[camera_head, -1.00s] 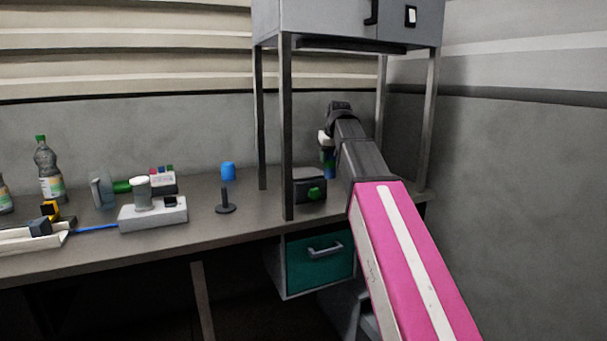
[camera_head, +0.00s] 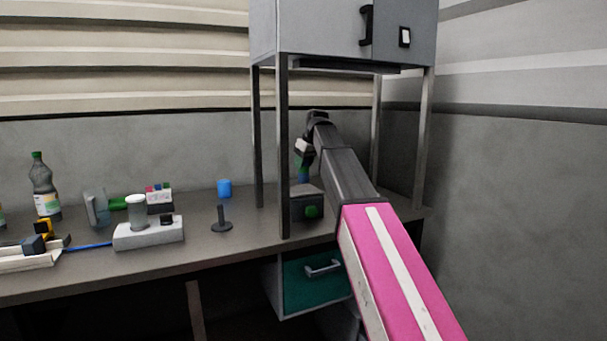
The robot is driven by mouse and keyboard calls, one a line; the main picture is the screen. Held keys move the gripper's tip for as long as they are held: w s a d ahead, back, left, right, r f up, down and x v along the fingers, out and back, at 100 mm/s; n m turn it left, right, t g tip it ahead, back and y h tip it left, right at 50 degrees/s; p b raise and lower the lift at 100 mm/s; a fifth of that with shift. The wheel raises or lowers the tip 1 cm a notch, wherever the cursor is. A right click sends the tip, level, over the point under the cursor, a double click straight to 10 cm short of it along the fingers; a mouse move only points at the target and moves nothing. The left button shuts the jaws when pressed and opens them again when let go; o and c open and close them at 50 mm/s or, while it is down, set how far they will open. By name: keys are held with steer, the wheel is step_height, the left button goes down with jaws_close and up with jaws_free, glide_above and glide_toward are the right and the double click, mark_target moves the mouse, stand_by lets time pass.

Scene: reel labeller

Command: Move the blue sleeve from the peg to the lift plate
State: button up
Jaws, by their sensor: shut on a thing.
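My gripper (camera_head: 304,160) is at the end of my dark arm, between the legs of the grey stand, above a dark box with a green button. It is shut on a small blue piece (camera_head: 303,177), which looks like the blue sleeve; a green part shows just above it. The arm and jaws hide much of the grip. I cannot make out the lift plate for certain.
The grey cabinet (camera_head: 345,30) on legs overhangs my arm. The dark box (camera_head: 306,206) stands below my gripper. A grey device (camera_head: 149,234), a bottle (camera_head: 43,190) and a tray (camera_head: 28,258) are further left.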

steer(key=shift+f, duration=1.85)
steer(key=shift+f, duration=0.1)
steer(key=o, duration=1)
steer(key=v, duration=1.2)
